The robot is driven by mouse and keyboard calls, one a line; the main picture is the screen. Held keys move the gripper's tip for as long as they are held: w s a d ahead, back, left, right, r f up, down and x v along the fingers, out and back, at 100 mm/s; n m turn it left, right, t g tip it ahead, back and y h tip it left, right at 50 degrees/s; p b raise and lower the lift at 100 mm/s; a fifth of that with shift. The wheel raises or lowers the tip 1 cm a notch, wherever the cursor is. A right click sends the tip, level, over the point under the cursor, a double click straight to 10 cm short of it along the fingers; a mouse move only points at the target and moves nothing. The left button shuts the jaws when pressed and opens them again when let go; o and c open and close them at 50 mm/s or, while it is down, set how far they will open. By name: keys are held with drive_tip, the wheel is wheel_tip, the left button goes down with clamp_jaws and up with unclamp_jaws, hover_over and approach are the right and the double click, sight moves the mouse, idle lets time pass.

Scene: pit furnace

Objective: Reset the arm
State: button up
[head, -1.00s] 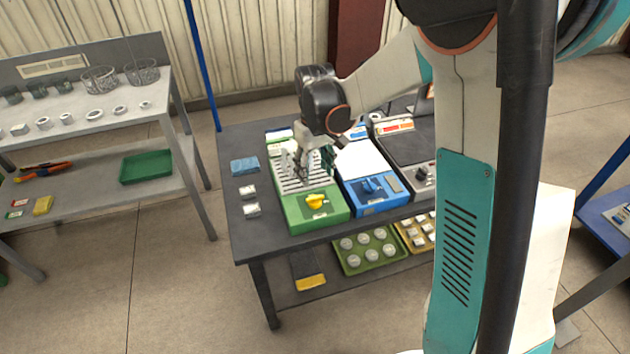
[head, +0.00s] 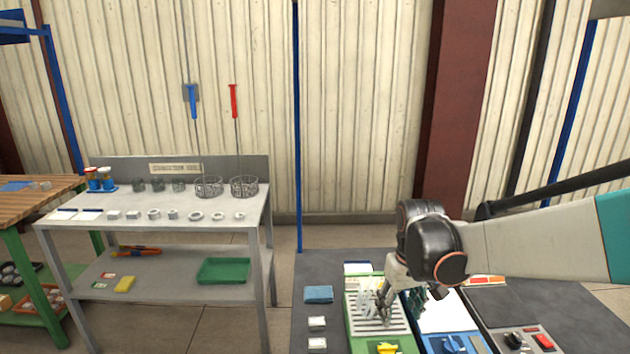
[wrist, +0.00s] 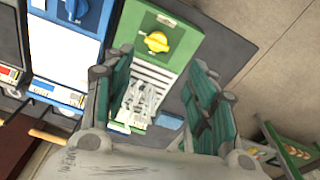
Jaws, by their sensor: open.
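My gripper (head: 412,302) is at the end of my arm, above the dark table (head: 320,267) at the lower right of the head view. In the wrist view my gripper (wrist: 160,108) shows two teal-padded fingers spread wide apart, with nothing held between them. Below it is the green station (head: 352,322) with a slatted white top and a yellow knob (head: 388,348). It also shows in the wrist view (wrist: 185,25). Some pale pieces (wrist: 140,103) lie on the slats, seen between the fingers.
A blue cloth (head: 318,294) and white blocks (head: 317,323) lie on the table. A grey shelf bench (head: 140,228) with baskets and small parts stands at the left.

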drive_tip(key=s+r+m+t, duration=0.1)
drive_tip(key=s+r+t, duration=0.2)
drive_tip(key=s, duration=0.7)
drive_tip(key=s+r+m+t, duration=0.1)
drive_tip(key=s+r+t, duration=0.2)
drive_tip(key=s, duration=0.6)
drive_tip(key=shift+v, duration=0.85)
